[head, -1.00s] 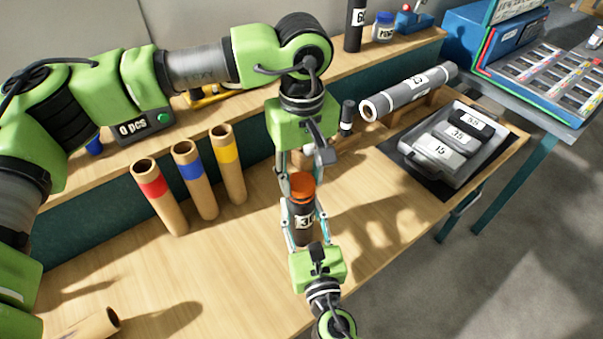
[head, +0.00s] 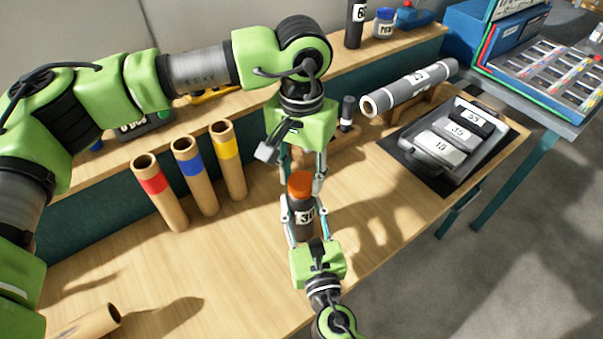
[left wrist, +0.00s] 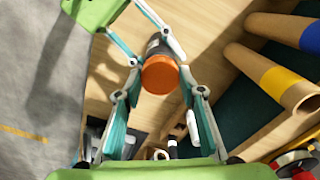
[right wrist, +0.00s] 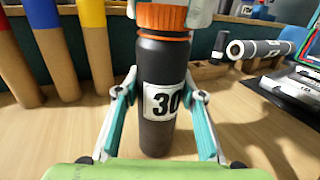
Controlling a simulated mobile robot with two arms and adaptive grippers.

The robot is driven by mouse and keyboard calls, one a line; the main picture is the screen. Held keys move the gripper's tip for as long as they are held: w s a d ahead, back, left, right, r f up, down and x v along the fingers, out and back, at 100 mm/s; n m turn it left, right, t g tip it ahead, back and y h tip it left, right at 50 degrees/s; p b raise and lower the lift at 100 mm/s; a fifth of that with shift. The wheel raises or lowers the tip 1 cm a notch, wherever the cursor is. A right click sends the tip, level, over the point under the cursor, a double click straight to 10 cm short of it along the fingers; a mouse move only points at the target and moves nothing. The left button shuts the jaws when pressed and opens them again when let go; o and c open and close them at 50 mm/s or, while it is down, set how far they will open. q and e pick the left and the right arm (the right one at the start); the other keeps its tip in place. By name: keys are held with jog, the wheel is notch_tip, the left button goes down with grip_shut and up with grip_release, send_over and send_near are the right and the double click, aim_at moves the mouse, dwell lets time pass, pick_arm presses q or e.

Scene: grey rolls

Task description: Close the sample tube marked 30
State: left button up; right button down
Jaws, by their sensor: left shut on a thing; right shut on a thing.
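The dark sample tube marked 30 (head: 303,222) stands upright on the wooden bench. Its label shows clearly in the right wrist view (right wrist: 162,101). The orange cap (head: 301,187) is on the tube's top; whether it is fully tight I cannot tell. My left gripper (head: 301,178) comes from above and behind and is shut on the cap, with its fingertips on both sides of it in the right wrist view. My right gripper (head: 305,220) is shut on the tube's body from the near side. In the left wrist view the cap (left wrist: 160,74) hides most of the tube.
Cardboard tubes with red (head: 152,184), blue (head: 190,168) and yellow (head: 224,151) bands stand left of the tube. A grey roll (head: 410,88) lies on a stand behind right. A tray (head: 405,150) holds several labelled pieces.

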pick_arm(q)
jog(key=m, duration=0.7)
jog(key=o, duration=0.8)
jog(key=shift+r, duration=2.25)
jog(key=shift+c, duration=0.5)
